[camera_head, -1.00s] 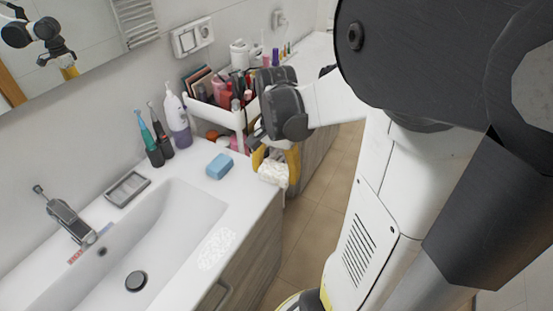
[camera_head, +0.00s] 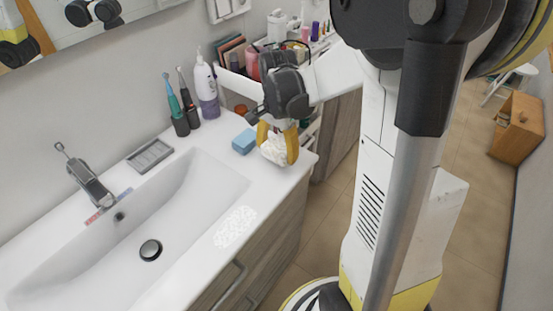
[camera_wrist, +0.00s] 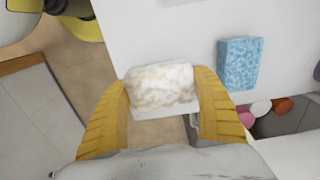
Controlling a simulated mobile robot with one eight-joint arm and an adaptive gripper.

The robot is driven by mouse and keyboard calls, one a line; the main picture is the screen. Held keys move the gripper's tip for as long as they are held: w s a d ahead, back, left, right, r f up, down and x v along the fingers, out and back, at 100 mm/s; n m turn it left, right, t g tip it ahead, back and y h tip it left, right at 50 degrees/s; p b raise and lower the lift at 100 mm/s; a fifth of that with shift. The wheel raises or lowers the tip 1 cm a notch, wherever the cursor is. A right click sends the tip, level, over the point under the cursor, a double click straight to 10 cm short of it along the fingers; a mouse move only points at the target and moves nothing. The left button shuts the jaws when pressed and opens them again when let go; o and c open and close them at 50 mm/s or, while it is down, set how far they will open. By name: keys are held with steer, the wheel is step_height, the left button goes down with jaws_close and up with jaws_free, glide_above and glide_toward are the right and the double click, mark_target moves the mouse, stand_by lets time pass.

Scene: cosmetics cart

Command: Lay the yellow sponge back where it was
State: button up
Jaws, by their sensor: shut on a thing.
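My gripper (camera_head: 278,144) has yellow fingers and is shut on a pale sponge (camera_head: 273,151), white to cream with faint yellowish mottling. In the wrist view, the sponge (camera_wrist: 161,84) sits between both fingers (camera_wrist: 163,100), its near side hidden. My gripper holds it near the right front edge of the white counter (camera_head: 190,142), right of a blue sponge (camera_head: 244,142). The blue sponge also shows in the wrist view (camera_wrist: 240,63). A white speckled patch (camera_head: 235,227) lies on the counter's front strip beside the basin. I cannot tell the held sponge's exact height.
The sink basin (camera_head: 150,225) and tap (camera_head: 85,180) are at left. A soap dish (camera_head: 150,156), two electric toothbrushes (camera_head: 180,118) and a lotion bottle (camera_head: 206,90) line the wall. A cosmetics cart (camera_head: 238,82) stands behind my gripper. Counter space in front of the blue sponge is clear.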

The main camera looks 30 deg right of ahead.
mark_target(277, 158)
steer(key=shift+f+b, duration=0.65)
steer(key=shift+f, duration=0.95)
steer(key=shift+f, duration=0.1)
steer(key=shift+f, duration=0.2)
steer(key=o, duration=1.1)
steer(key=shift+r, duration=0.1)
steer(key=shift+c, duration=0.2)
steer(key=shift+r, duration=0.15)
